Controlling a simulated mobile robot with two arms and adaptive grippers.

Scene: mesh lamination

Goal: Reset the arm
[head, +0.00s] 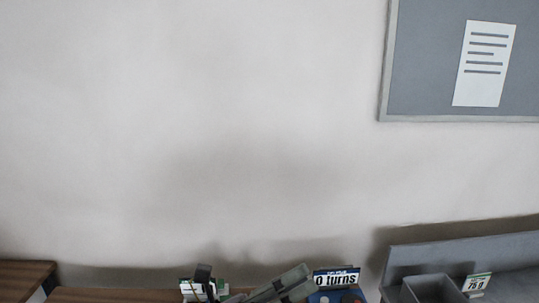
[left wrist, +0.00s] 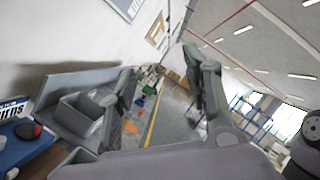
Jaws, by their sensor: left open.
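My left gripper (head: 281,286) shows only in part at the bottom edge of the head view, as a grey angled shape in front of the table items. In the left wrist view the left gripper (left wrist: 163,92) has its two dark fingers wide apart, with nothing between them. The room's aisle shows through the gap. My right gripper is in neither view.
A grey bin (head: 432,288) with a "75 g" card (head: 477,283) stands at the lower right. A blue stand with a "turns" sign (head: 336,277) is beside the gripper. A brown tabletop (head: 25,272) is at left. A notice board (head: 440,60) hangs on the wall.

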